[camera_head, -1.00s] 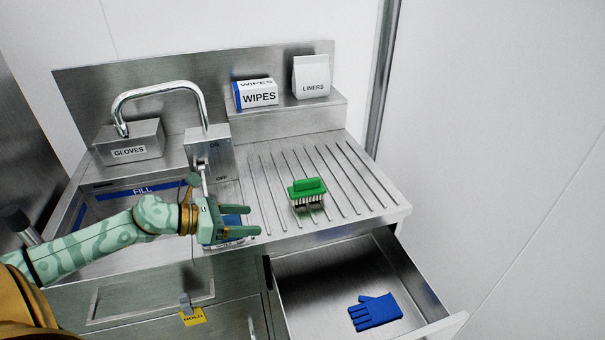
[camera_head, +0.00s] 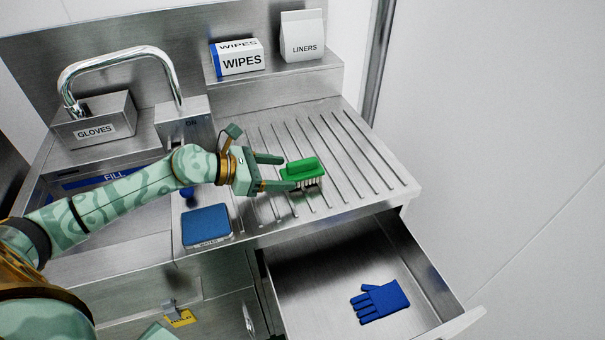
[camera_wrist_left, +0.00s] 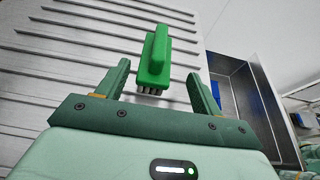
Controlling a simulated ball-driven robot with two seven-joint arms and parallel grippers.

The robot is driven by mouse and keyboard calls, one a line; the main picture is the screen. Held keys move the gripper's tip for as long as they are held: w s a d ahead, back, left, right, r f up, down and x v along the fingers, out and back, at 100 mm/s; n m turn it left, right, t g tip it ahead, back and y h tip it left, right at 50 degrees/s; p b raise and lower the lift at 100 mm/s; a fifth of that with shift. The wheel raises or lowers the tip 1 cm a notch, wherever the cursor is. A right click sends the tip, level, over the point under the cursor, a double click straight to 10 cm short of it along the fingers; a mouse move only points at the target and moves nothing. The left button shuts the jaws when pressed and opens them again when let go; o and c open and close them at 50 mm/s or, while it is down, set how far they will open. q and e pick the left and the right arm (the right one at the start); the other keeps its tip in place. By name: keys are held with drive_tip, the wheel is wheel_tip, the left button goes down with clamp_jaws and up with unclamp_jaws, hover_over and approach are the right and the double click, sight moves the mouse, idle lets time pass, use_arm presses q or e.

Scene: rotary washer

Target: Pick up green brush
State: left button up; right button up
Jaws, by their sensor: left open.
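The green brush (camera_head: 303,170) lies on the ribbed metal drainboard (camera_head: 345,190), its pale bristles facing down and its raised green handle on top. My left gripper (camera_head: 282,172) is open at the left side of the brush, with its fingertips close to it. In the left wrist view the green brush (camera_wrist_left: 154,62) sits ahead of and between the two spread fingers of my left gripper (camera_wrist_left: 160,78). I cannot tell whether a fingertip touches it. My right gripper is not in view.
An open drawer (camera_head: 300,290) with a blue glove (camera_head: 380,301) juts out below the drainboard. A blue pad (camera_head: 206,226) lies by the front edge. The faucet (camera_head: 115,60), gloves box (camera_head: 95,122), wipes box (camera_head: 237,58) and liners bag (camera_head: 302,38) stand behind.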

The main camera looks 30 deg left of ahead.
sight(297, 171)
use_arm(q)
drive_tip(key=x, duration=0.3)
drive_tip(key=b+x, duration=0.1)
drive_tip(key=x, duration=0.2)
drive_tip(key=shift+w+a, duration=0.15)
drive_tip(key=shift+w, duration=0.2)
drive_tip(key=c, duration=1.1)
